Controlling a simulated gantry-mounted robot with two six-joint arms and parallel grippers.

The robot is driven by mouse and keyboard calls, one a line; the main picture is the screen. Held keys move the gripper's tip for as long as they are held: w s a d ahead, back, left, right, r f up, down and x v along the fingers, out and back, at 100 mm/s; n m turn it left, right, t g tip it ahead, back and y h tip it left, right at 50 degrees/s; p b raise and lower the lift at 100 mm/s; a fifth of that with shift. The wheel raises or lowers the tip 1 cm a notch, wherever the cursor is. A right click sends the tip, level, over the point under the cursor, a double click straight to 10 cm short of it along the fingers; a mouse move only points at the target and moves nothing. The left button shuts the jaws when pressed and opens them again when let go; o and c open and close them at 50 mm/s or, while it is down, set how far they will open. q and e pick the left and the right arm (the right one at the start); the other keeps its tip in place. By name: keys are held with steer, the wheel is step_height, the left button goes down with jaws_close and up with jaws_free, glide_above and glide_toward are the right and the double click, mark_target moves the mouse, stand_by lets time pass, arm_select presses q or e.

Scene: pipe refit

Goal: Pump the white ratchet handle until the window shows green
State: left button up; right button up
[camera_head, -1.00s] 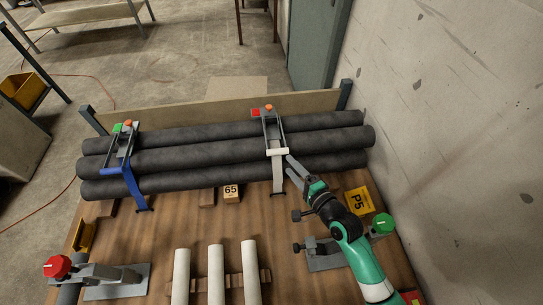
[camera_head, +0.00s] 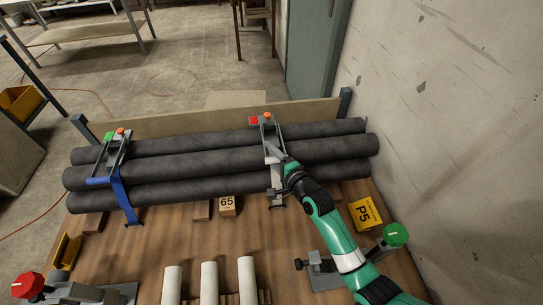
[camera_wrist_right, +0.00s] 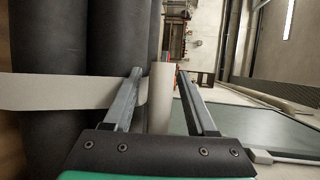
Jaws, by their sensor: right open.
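The right ratchet (camera_head: 267,131) sits on the black pipes with a white strap (camera_head: 277,178). Its window (camera_head: 254,120) shows red. My right gripper (camera_head: 276,152) is at the ratchet and covers most of the white handle in the head view. In the right wrist view the white handle (camera_wrist_right: 161,100) stands between the two open fingers (camera_wrist_right: 160,76); I cannot tell whether they touch it. The left ratchet (camera_head: 117,150) has a blue strap (camera_head: 122,195), and its window (camera_head: 109,136) shows green. My left gripper is not in view.
Black pipes (camera_head: 200,160) lie across the wooden table. A "65" block (camera_head: 228,206) and a yellow P5 sign (camera_head: 365,213) are in front. Clamps with a red knob (camera_head: 28,286) and a green knob (camera_head: 395,235) stand at the front sides. A concrete wall (camera_head: 460,130) bounds the right.

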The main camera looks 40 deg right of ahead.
steer(key=c, duration=0.8)
steer(key=shift+f, duration=0.1)
jaws_close()
